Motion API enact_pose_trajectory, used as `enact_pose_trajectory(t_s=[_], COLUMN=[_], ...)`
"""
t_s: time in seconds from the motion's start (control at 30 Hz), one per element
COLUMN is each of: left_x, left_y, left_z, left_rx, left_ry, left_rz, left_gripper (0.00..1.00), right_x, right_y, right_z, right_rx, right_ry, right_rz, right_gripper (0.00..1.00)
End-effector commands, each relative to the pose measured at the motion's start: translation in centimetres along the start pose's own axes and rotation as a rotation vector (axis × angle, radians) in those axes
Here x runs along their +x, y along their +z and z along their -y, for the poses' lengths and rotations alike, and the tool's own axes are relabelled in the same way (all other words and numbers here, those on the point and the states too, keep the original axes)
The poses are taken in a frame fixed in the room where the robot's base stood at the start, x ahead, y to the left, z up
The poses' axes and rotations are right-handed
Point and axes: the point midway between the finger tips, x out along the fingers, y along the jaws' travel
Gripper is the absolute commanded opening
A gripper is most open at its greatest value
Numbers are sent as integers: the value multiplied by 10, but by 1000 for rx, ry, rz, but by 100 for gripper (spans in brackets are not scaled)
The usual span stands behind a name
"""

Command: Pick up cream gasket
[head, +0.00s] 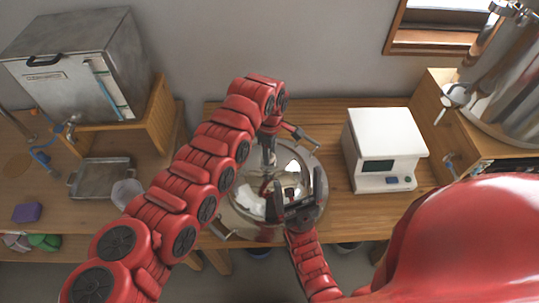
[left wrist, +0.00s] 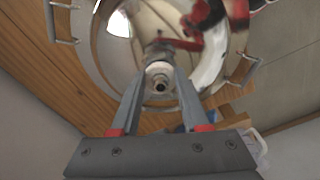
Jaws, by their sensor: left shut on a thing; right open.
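The cream gasket (left wrist: 160,68) shows as a pale ring between my left fingertips in the left wrist view. A small metal fitting with a dark hole sits at its middle. My left gripper (left wrist: 161,80) is shut on the gasket, over the shiny domed steel lid (left wrist: 125,50). In the head view my left gripper (head: 268,155) points down at the top of the dome (head: 252,205); I cannot make out the gasket there. My right gripper (head: 300,190) is open and empty, above the near right side of the dome. I cannot tell whether the gasket touches the lid.
A white device (head: 383,140) stands right of the vessel on the wooden table (head: 345,215). A steel box (head: 85,65) on a wooden stand, a metal tray (head: 101,178) and a purple sponge (head: 27,212) are at left. A steel cylinder (head: 505,95) stands far right.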

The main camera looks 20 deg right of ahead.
Motion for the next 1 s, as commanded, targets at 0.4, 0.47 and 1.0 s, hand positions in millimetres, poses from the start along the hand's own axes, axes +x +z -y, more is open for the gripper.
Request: enact_pose_trajectory(t_s=[0.4,0.47,1.0], left_x=[-60,-70,-117], left_y=[1,0,0], left_z=[-2,-1,0], left_rx=[2,2,1], left_ry=[7,6,2], left_rz=[-2,-1,0], left_gripper=[0,0,0], right_x=[-29,-31,-14], right_y=[5,5,2], right_z=[2,2,1], right_rx=[0,0,0], right_ry=[0,0,0], right_rz=[0,0,0], right_gripper=[89,89,89])
